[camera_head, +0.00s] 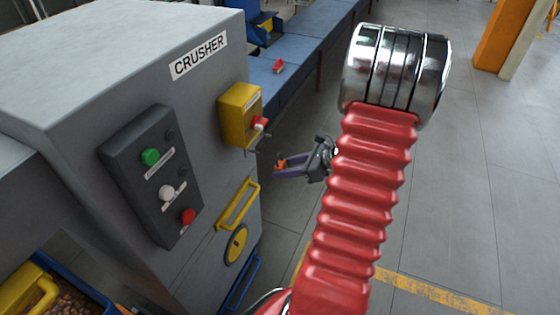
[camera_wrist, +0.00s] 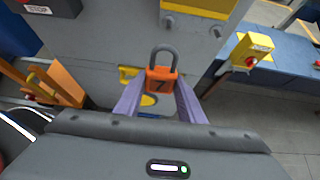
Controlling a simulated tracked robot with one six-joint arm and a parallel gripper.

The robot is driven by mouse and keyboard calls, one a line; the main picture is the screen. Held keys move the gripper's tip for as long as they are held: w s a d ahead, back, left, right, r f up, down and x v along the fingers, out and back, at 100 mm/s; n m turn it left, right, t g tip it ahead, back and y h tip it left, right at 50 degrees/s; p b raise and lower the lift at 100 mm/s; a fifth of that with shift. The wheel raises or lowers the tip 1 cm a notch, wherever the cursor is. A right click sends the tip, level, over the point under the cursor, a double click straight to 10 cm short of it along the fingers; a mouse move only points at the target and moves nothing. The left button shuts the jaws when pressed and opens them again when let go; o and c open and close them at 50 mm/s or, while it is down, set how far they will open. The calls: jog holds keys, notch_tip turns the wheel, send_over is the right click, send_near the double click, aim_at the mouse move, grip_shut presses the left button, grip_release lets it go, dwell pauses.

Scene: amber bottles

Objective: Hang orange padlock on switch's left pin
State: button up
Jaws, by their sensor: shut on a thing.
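The orange padlock (camera_wrist: 163,87) is held between the purple fingers of my gripper (camera_wrist: 161,92), with its grey shackle pointing up. The padlock is a small orange spot in the head view (camera_head: 281,164), at the tip of my gripper (camera_head: 283,168). The yellow switch box (camera_head: 237,115) with a red-and-white handle is on the crusher's side, above and left of the padlock. In the wrist view the switch's lower part (camera_wrist: 200,8) shows at the top, with the left pin (camera_wrist: 169,21) and right pin (camera_wrist: 215,32) below it. The shackle appears below the left pin, apart from it.
The grey crusher (camera_head: 130,60) carries a dark button panel (camera_head: 150,175), a yellow handle (camera_head: 240,205) and a round yellow part (camera_head: 236,245). A blue bench (camera_head: 310,50) stands behind. Another yellow box (camera_wrist: 250,48) shows at right in the wrist view. Open floor lies right.

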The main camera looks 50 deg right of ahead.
jog(key=shift+s+d, duration=0.1)
jog(key=shift+d, duration=0.05)
jog(key=shift+w, duration=0.25)
jog(key=shift+w, duration=0.15)
jog(key=w+a+f, duration=0.1)
jog(key=w+a, duration=0.2)
jog(key=w, duration=0.5)
jog(key=shift+f, duration=0.3)
dwell(1.3)
dwell(0.5)
jog(key=o, duration=1.2)
jog(key=shift+a, duration=0.1)
